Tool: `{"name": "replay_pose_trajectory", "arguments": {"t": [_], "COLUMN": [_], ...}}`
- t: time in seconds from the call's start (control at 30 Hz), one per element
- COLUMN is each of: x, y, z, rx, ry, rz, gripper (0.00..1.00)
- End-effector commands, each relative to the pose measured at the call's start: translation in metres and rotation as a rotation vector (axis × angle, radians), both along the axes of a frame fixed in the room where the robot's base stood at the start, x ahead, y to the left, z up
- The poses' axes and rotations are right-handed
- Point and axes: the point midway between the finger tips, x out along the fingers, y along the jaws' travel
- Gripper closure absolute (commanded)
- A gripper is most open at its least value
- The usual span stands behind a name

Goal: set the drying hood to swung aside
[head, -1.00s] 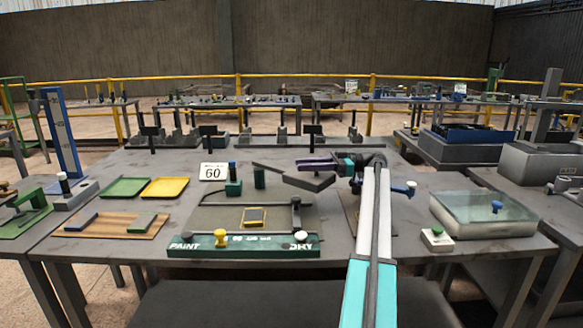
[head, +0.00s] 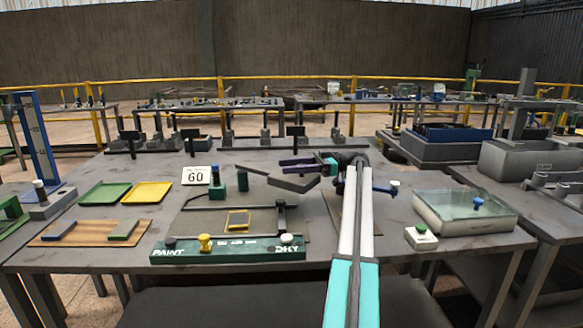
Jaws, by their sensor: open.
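The drying hood looks to be the dark flat panel (head: 294,184) on a thin arm near the green post (head: 243,181), at the back of the paint-and-dry station. It hangs at a slant above the rear right of the station's grey plate (head: 195,222). I cannot tell whether it is fully over the plate or aside. My gripper (head: 298,164), with purple jaws, is open just behind and above the panel's right part. I cannot tell whether it touches it. A small yellow frame (head: 238,219) lies on the plate.
The green front bar (head: 228,249) reads PAINT and DRY, with a yellow knob (head: 205,242) and a white knob (head: 287,239). A "60" card (head: 195,175) stands at back left.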

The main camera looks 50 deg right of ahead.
Motion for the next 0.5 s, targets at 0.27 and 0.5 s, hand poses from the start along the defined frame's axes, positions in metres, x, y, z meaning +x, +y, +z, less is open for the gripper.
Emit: {"name": "replay_pose_trajectory", "arguments": {"t": [0.27, 0.5], "x": [-0.001, 0.000], "y": [-0.001, -0.001], "z": [0.010, 0.036], "rx": [-0.001, -0.001], "ry": [0.001, -0.001], "rz": [0.000, -0.002], "gripper": [0.55, 0.55]}}
